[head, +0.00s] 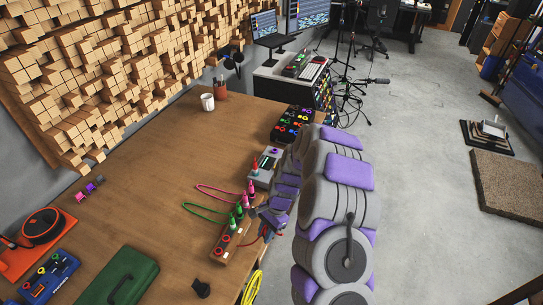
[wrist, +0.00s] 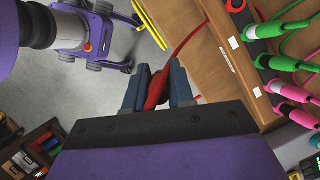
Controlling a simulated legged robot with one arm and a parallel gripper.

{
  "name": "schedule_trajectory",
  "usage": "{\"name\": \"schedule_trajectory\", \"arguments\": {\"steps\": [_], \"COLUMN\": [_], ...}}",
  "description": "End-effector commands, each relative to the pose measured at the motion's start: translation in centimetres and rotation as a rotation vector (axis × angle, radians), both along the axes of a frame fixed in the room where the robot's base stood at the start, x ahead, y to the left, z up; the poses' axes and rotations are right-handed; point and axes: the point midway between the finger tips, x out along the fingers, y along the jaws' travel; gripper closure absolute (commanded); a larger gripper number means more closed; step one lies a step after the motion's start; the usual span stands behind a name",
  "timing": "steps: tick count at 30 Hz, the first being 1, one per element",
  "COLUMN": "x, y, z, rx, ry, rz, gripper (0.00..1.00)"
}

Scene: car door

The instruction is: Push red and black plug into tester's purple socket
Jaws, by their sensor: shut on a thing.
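My gripper (wrist: 157,88) is shut on a red plug (wrist: 154,94), with a darker part near its tip. A red cable (wrist: 186,43) shows beside it. In the head view my gripper (head: 270,222) is beside the wooden plug rack at the bench's right edge, and the plug is too small to make out clearly. The tester looks to be the pale grey box (head: 264,178) farther along the bench, apart from my gripper.
The wooden rack (head: 224,254) holds several upright green and pink plugs with looped cables. A black box with coloured knobs (head: 291,123) stands beyond the tester. A white mug (head: 208,102), a green case (head: 120,277) and a yellow cable (head: 252,288) also show. The bench's middle is clear.

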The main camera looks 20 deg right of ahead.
Motion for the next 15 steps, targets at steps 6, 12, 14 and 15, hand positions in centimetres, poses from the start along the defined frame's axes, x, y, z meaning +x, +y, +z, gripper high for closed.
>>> {"name": "schedule_trajectory", "arguments": {"steps": [6,12,14,15], "x": [3.0,4.3,4.5,4.5], "y": [-1.7,-2.4,-2.5,-2.5], "z": [5.5,11.8,13.4,14.3], "rx": [-0.007,-0.006,-0.005,-0.003], "ry": [-0.009,-0.004,-0.004,-0.002], "rz": [0.465,0.859,0.945,0.993], "gripper": [1.0,1.0,1.0,1.0]}}
